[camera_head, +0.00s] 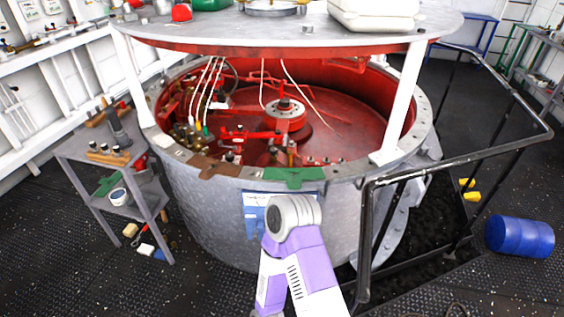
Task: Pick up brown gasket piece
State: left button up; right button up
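A flat brown piece (213,167), which looks like the brown gasket piece, lies on the front left part of the grey rim of the big round tank (205,210). A flat green piece (288,176) lies on the same rim to its right. One of my arms, purple and white, rises from the bottom middle and ends in a grey rounded joint in front of the tank wall, below and right of the brown piece. No gripper fingers show for either arm. Nothing is seen touching the brown piece.
A grey side table (92,150) with tools and a white tub (119,196) stands left of the tank. A round grey top (300,32) on white posts overhangs the tank. Black railing (455,165) and a blue barrel (519,237) are on the right. Open floor lies at front left.

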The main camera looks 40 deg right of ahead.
aim_at(203, 163)
jog(key=z, duration=0.65)
jog(key=i, duration=1.45)
jog(key=u, duration=0.65)
